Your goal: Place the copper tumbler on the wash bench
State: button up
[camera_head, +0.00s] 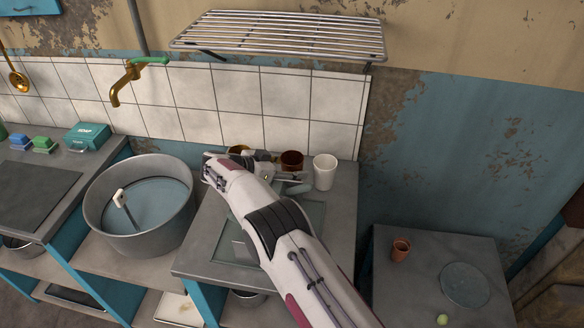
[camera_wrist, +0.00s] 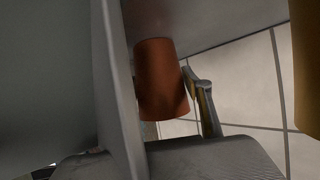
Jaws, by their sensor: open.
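A reddish-brown copper tumbler (camera_head: 291,160) stands at the back of the grey bench top (camera_head: 340,225), near the tiled wall. In the wrist view the copper tumbler (camera_wrist: 162,80) shows large, near a slim finger at its right and a broad grey part at its left. My gripper (camera_head: 284,179) is open, low over the back of the bench, just in front of the tumbler. In the wrist view my gripper (camera_wrist: 165,100) holds nothing firmly; whether a finger touches the tumbler cannot be told. My arm hides part of the bench top.
A white cup (camera_head: 325,172) stands close right of the tumbler, a brass cup (camera_head: 238,149) to its left. A large metal basin (camera_head: 100,215) sits left. A wire rack (camera_head: 280,38) hangs above. A small orange cup (camera_head: 401,249) stands on the right table (camera_head: 440,240).

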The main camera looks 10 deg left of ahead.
aim_at(283, 167)
jog(key=shift+r, duration=0.15)
jog(key=v, duration=0.3)
jog(key=shift+a, duration=0.15)
notch_tip(283, 167, up, 6)
jog(key=shift+f, duration=0.15)
jog(key=shift+r, duration=0.6)
